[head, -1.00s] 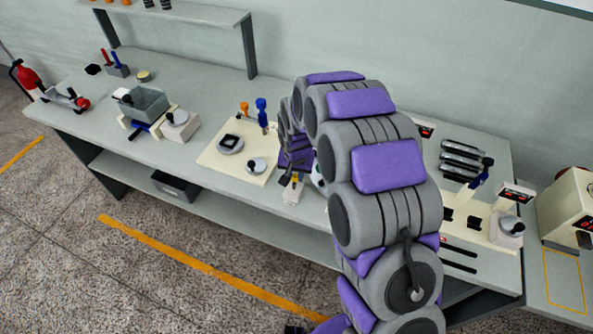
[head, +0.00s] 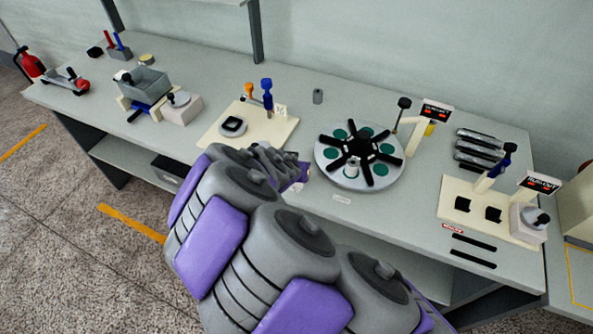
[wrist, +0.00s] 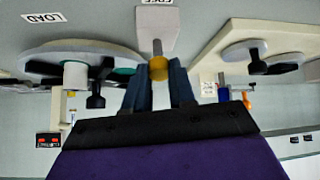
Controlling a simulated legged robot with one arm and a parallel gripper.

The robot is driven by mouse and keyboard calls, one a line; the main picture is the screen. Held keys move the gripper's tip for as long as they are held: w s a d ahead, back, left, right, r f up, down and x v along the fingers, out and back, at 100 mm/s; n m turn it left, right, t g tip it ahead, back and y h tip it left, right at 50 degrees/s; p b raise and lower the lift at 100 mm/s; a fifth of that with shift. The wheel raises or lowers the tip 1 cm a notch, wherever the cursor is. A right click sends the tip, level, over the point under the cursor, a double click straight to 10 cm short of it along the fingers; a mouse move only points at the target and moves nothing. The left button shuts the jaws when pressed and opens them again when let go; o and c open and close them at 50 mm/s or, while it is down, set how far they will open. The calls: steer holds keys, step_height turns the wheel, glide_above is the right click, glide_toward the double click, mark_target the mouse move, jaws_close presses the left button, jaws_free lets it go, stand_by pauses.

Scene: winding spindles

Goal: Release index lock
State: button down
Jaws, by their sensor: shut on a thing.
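In the wrist view a yellow knob (wrist: 159,68) sits on a short grey pin that comes out of a pale block (wrist: 158,28) with a small label. My gripper (wrist: 159,82) has its two blue-grey fingers on either side of this knob and is shut on it. In the head view my arm hides the knob, the block and the fingertips. The round index table (head: 386,192) has a black several-armed spider (head: 358,147) and green discs, and lies just right of my gripper. Its edge also shows at left in the wrist view (wrist: 45,57).
A cream plate (head: 279,134) with orange and blue handles stands left of my gripper. A post with a black ball (head: 404,102) and a lit sign (head: 436,112) rises behind the index table. A cream fixture (head: 470,219) and grey cylinders (head: 480,143) are farther right.

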steer(key=shift+s+f+b, duration=0.1)
steer(key=shift+f+b, duration=0.05)
steer(key=shift+b, duration=0.15)
steer(key=c, duration=0.9)
jaws_free()
steer(key=shift+a, duration=0.2)
steer(key=shift+c, duration=0.2)
steer(key=shift+d, duration=0.1)
